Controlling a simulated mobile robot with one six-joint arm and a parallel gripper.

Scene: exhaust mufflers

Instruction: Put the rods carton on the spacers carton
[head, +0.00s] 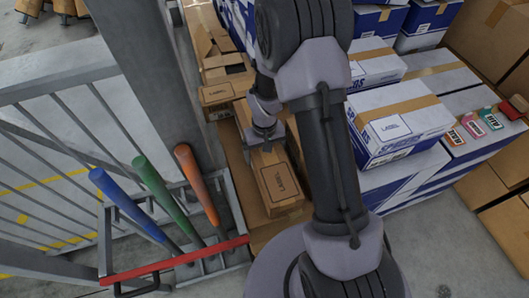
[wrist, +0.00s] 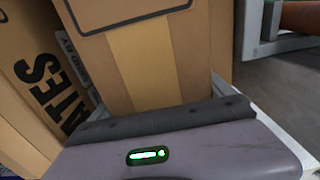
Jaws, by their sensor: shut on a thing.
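My gripper (head: 266,134) is shut on a brown carton (head: 281,186) with a printed LABEL patch on top and tan tape. In the wrist view this carton (wrist: 145,65) fills the middle, close against the gripper. Its name does not show, so I cannot tell from print whether it is the rods carton. My arm hides part of the middle.
A brown carton with lettering ending "ATES" (wrist: 40,85) stands close left in the wrist view. More brown cartons (head: 216,94) lie behind. A rack with blue, green and orange bats (head: 197,183) and a grey railing (head: 60,90) stand left. Several blue-white cartons fill the right.

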